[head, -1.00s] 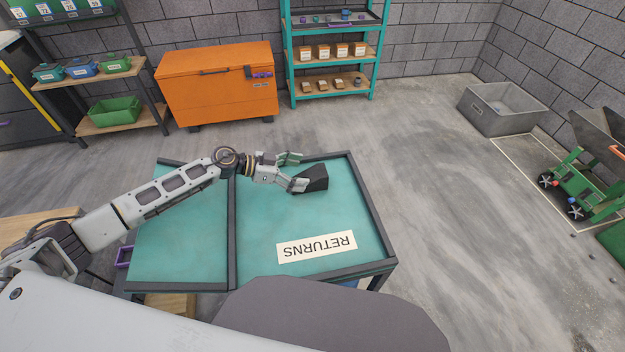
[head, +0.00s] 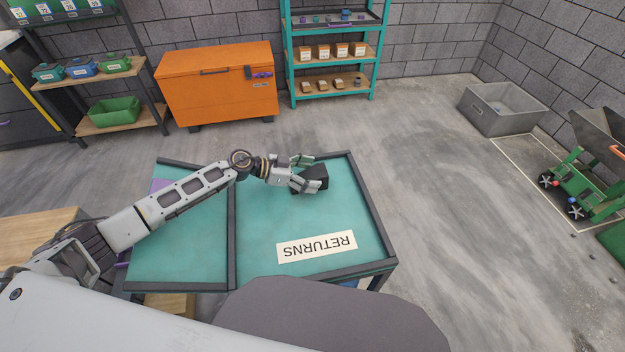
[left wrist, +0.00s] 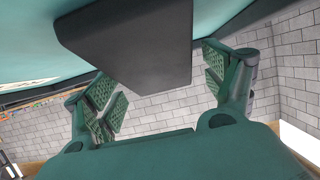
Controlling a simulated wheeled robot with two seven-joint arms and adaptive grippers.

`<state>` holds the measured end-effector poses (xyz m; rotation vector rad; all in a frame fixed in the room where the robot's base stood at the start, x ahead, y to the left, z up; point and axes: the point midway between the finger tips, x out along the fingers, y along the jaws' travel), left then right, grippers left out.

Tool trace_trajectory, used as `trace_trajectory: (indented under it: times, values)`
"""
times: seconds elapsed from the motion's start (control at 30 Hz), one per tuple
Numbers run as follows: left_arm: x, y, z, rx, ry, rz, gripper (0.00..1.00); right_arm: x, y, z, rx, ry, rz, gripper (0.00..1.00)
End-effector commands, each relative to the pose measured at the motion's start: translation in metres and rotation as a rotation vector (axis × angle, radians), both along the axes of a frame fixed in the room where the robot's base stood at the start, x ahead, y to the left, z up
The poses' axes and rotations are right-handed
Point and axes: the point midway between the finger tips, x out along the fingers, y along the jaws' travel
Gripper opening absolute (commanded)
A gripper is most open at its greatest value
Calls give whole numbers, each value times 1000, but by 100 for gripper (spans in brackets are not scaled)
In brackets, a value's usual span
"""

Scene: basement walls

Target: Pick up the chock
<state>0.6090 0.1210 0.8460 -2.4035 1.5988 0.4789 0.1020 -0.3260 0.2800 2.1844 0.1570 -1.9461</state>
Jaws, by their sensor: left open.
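The chock (head: 316,174) is a black wedge-like block on the teal tabletop, near the far edge of the section marked RETURNS. It also shows large and dark in the left wrist view (left wrist: 135,45), between and just beyond the two green finger pads. My left gripper (head: 306,172) is open, with its fingers at the chock's left side, one finger partly in front of it. In the left wrist view my left gripper (left wrist: 165,85) has its fingers spread on both sides of the chock; contact is not clear. My right gripper is not in view.
The teal table (head: 270,215) has a raised dark rim and a dark divider. A RETURNS label (head: 316,247) lies on its near part. An orange chest (head: 217,85), a teal shelf rack (head: 334,55) and a grey bin (head: 502,108) stand beyond. The tabletop around the chock is clear.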

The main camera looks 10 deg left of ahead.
Motion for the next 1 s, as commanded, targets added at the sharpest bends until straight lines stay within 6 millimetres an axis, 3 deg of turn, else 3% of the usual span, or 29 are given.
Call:
trace_trajectory:
  times: [0.63,1.0]
  values:
    - [3,-7,-3,1,-1,1,84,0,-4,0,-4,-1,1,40]
    - [3,-7,-3,1,-1,1,38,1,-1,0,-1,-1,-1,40]
